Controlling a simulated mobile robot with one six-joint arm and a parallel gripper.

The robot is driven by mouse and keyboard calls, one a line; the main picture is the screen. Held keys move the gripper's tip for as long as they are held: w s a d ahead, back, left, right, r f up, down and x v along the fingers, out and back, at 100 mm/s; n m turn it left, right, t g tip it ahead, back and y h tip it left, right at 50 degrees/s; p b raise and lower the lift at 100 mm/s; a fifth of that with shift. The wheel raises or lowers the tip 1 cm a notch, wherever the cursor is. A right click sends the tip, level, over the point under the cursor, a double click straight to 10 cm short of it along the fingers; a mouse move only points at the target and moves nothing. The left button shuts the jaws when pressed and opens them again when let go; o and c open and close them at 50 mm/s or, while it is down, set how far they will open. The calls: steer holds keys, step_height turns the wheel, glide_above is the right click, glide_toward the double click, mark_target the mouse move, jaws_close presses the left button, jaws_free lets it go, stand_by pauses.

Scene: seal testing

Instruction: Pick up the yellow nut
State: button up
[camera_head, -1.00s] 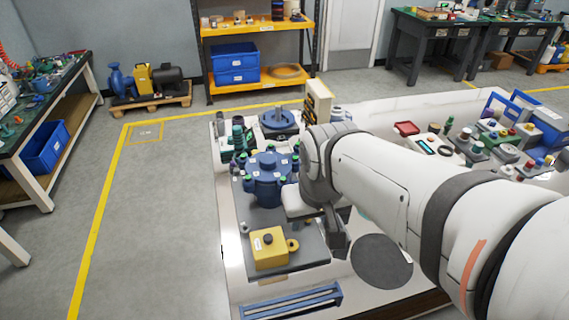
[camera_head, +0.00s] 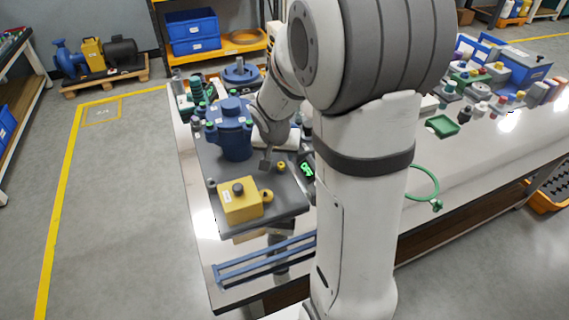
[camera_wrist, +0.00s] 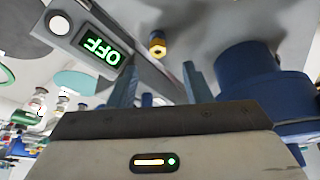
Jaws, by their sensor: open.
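The yellow nut (camera_head: 281,166) is small and sits on the dark grey plate (camera_head: 286,205), behind and right of the yellow box. In the wrist view the nut (camera_wrist: 157,44) shows ahead of the fingers, near the middle of the gap, with a dark hole or tip at its top. My gripper (camera_head: 266,160) is just left of the nut in the head view. In the wrist view my gripper (camera_wrist: 159,68) has its two fingers apart with nothing between them. The nut appears beyond the fingertips, not touched.
A blue flanged housing (camera_head: 236,135) stands left of my gripper and close on the right in the wrist view. A yellow box (camera_head: 240,203) with a dark knob is in front. A blue rail frame (camera_head: 265,262) lies at the front.

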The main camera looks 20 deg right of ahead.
mark_target(281, 166)
steer(key=x, duration=0.5)
steer(key=shift+s+f+b, duration=0.25)
steer(key=shift+b, duration=0.1)
steer(key=shift+c, duration=0.3)
jaws_close()
